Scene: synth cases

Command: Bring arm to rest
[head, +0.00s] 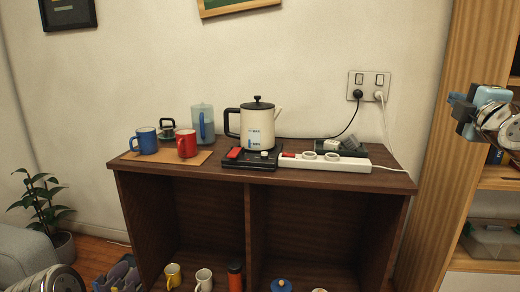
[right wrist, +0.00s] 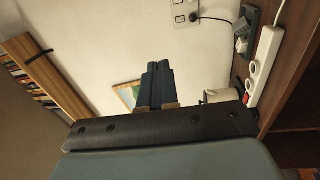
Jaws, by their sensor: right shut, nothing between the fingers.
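My right gripper (head: 459,103) is at the right of the head view, raised beside the wooden shelf unit and away from the cabinet top. In the right wrist view its two dark fingers (right wrist: 158,82) lie together, shut and empty. At the lower left of the head view, part of my left gripper (head: 118,277) shows low in front of the cabinet, cut off by the lower edge. I cannot tell whether its fingers are open or shut.
The dark cabinet (head: 330,181) carries a kettle (head: 257,128), a power strip (head: 325,163), a blue mug (head: 146,141), a red mug (head: 187,143) and a jug (head: 203,124). Cords run to the wall socket (head: 369,86). A plant (head: 45,208) stands left, a wooden shelf unit (head: 455,190) right.

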